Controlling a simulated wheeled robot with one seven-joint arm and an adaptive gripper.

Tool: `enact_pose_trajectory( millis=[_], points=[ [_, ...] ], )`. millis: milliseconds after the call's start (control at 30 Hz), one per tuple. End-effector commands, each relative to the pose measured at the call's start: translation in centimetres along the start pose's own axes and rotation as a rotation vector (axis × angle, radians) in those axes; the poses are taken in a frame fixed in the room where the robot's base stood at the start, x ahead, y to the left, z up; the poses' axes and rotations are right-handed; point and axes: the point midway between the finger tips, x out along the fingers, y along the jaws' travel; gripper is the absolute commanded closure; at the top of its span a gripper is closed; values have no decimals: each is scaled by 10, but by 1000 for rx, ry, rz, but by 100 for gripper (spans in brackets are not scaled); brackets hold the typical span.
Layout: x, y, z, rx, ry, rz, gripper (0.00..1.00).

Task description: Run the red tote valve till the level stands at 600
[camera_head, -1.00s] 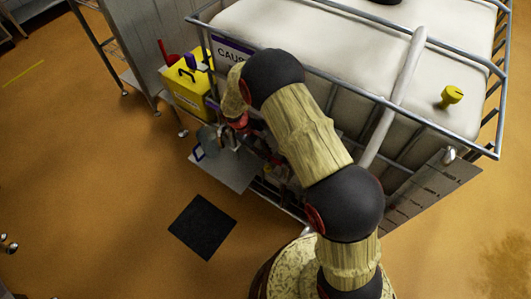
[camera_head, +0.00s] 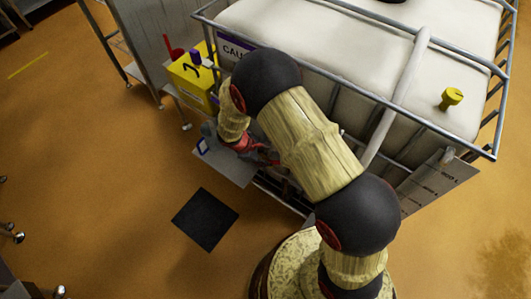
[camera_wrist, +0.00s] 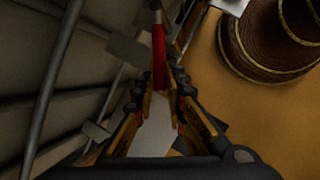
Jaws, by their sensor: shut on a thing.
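The white tote (camera_head: 300,40) stands in a grey metal cage in the head view, with a "CAU…" label on its near left side. The red valve lever (camera_wrist: 158,55) shows in the wrist view, running up from between my fingers. My gripper (camera_wrist: 160,86) is shut on this lever, low beside the tote's cage. In the head view my arm hides the valve and most of the gripper. A grey plate with dark markings (camera_head: 437,182) is on the tote's right side; its markings are too small to read, and I cannot see the liquid level.
A pale metal shelf (camera_head: 228,168) juts out below the valve area. A yellow box (camera_head: 190,80) stands behind it, next to a grey metal cabinet (camera_head: 150,35). A yellow knob (camera_head: 451,98) sits on the tote's right.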

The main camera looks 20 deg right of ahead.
Motion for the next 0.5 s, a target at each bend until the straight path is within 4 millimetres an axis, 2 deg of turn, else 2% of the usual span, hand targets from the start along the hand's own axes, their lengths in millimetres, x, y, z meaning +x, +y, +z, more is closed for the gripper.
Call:
enact_pose_trajectory(
  millis=[500],
  points=[
    [0,-48,16,-441,96,186,100]
  ],
)
